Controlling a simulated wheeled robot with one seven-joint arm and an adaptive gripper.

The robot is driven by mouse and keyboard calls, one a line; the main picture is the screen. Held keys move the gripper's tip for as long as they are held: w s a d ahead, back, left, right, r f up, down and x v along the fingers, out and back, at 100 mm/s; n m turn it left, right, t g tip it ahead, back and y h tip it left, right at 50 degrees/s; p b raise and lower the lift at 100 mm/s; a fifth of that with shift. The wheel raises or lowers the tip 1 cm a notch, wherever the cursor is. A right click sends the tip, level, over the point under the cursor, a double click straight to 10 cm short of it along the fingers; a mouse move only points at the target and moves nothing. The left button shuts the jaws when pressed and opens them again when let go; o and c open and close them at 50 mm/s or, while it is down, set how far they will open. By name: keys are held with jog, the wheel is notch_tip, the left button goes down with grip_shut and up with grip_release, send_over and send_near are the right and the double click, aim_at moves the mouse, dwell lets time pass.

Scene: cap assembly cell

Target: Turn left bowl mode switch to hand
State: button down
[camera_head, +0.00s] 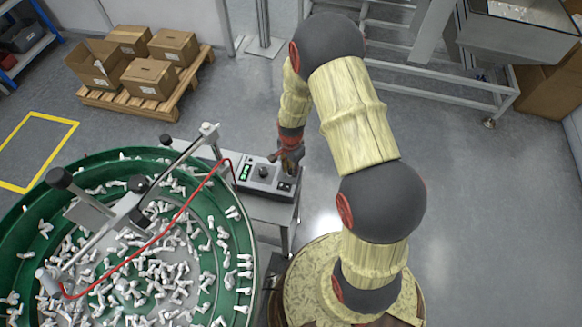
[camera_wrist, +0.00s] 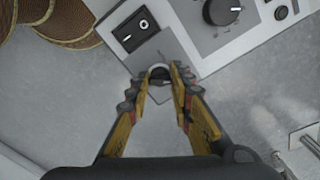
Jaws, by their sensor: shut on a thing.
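The bowl's control box (camera_head: 254,187) stands on a small stand right of the green bowl; its pale panel (camera_wrist: 215,52) fills the top of the wrist view. My gripper (camera_head: 288,160) is low over the back right of the box. In the wrist view my gripper (camera_wrist: 160,73) has its fingertips closed around a small dark round part, seemingly the mode switch (camera_wrist: 159,72), at the panel's edge. The fingers hide most of it, so its setting cannot be read.
A black rocker switch (camera_wrist: 135,29) is close to my fingertips, with a large black dial (camera_wrist: 221,10) to the right. The green bowl feeder (camera_head: 22,220) full of white parts and a red cable (camera_head: 180,212) are left of the box. A pallet (camera_head: 150,108) with cartons stands behind.

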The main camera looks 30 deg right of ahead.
aim_at(291, 170)
jog(key=shift+m, duration=1.2)
jog(key=c, duration=1.6)
grip_release()
jog(key=shift+r, duration=0.1)
notch_tip(291, 170, up, 12)
jog(key=shift+f, duration=0.1)
